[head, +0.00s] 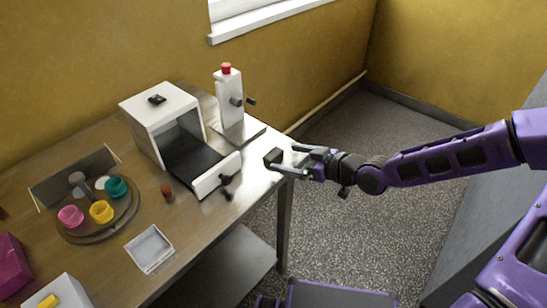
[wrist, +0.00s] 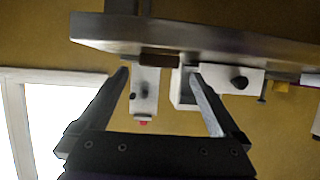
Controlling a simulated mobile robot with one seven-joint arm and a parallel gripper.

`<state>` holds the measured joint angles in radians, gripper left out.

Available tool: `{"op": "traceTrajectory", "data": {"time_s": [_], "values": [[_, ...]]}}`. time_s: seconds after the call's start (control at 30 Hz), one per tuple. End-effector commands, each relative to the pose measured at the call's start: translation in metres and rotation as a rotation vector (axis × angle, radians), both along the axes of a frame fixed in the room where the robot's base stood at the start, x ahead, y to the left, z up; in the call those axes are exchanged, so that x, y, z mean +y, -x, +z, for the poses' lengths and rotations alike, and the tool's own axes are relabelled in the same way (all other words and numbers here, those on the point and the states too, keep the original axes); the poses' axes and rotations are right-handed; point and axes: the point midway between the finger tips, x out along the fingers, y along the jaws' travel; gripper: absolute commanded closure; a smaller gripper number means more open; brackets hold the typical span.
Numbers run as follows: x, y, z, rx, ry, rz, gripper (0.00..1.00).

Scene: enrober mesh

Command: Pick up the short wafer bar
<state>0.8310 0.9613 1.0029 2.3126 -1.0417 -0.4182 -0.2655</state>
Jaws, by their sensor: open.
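A short dark brown bar (head: 273,156), which I take for the short wafer bar, lies near the right end of the metal-topped table. My gripper (head: 284,159) reaches in from the right at table height, open, with its fingertips close to the bar. In the wrist view, which looks upside down, the bar (wrist: 159,60) shows at the table edge, between the two spread fingers (wrist: 157,72) and beyond them. I cannot tell whether a finger touches it.
A white enrober box (head: 160,105) with a dark belt stands left of the bar. A white dispenser with a red cap (head: 228,95) stands behind. A round tray (head: 75,235) with coloured cups, a small brown cylinder (head: 167,191) and a white tray (head: 150,247) are further left.

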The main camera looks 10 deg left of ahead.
Motion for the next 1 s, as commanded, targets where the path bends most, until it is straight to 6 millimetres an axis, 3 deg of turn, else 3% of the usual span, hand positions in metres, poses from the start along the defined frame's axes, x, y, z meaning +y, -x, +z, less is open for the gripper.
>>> {"op": "traceTrajectory", "data": {"time_s": [0.3, 0.6, 0.93, 1.0], "values": [[0.034, -0.019, -0.015, 0.001, -0.001, 0.003, 0.0], [0.037, -0.022, -0.016, 0.0, 0.0, 0.0, 0.0], [0.036, -0.022, -0.016, 0.0, 0.0, 0.0, 0.58], [0.037, -0.021, -0.016, 0.0, 0.0, 0.0, 0.61]]}}
